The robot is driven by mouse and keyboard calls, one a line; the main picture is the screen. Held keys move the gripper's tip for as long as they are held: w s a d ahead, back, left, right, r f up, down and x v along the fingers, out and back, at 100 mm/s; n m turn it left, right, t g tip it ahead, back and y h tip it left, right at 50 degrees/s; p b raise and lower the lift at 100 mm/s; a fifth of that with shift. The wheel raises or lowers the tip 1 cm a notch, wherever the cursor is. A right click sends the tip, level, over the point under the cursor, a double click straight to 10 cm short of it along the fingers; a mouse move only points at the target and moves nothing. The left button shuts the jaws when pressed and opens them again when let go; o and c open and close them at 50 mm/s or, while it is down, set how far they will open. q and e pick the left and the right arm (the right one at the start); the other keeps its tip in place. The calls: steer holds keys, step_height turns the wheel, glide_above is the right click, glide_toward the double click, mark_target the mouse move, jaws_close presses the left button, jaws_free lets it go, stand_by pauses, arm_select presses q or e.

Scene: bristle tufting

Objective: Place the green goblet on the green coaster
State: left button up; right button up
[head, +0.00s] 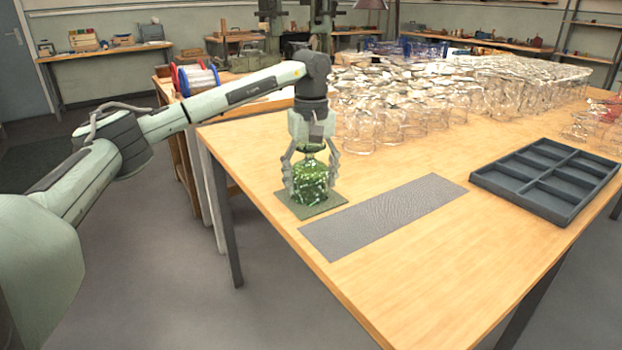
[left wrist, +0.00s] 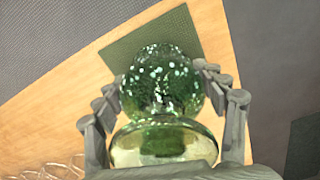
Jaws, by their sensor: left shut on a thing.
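The green glass goblet (head: 310,182) is between the fingers of my left gripper (head: 311,187), over the green coaster (head: 325,207) near the table's left edge. My left gripper points down and is shut on the goblet. In the left wrist view the goblet (left wrist: 160,85) shows speckled green glass, with the coaster (left wrist: 130,47) behind it. The goblet looks upright; I cannot tell whether its underside touches the coaster. My right gripper is not in view.
A grey textured mat (head: 385,215) lies right of the coaster. A dark compartment tray (head: 548,180) sits farther right, empty. Many clear glasses (head: 440,95) crowd the back of the wooden table (head: 400,290). The front of the table is bare.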

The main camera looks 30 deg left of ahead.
arm_select(q)
steer(key=o, duration=1.1)
steer(key=shift+f, duration=0.1)
steer(key=shift+o, duration=0.2)
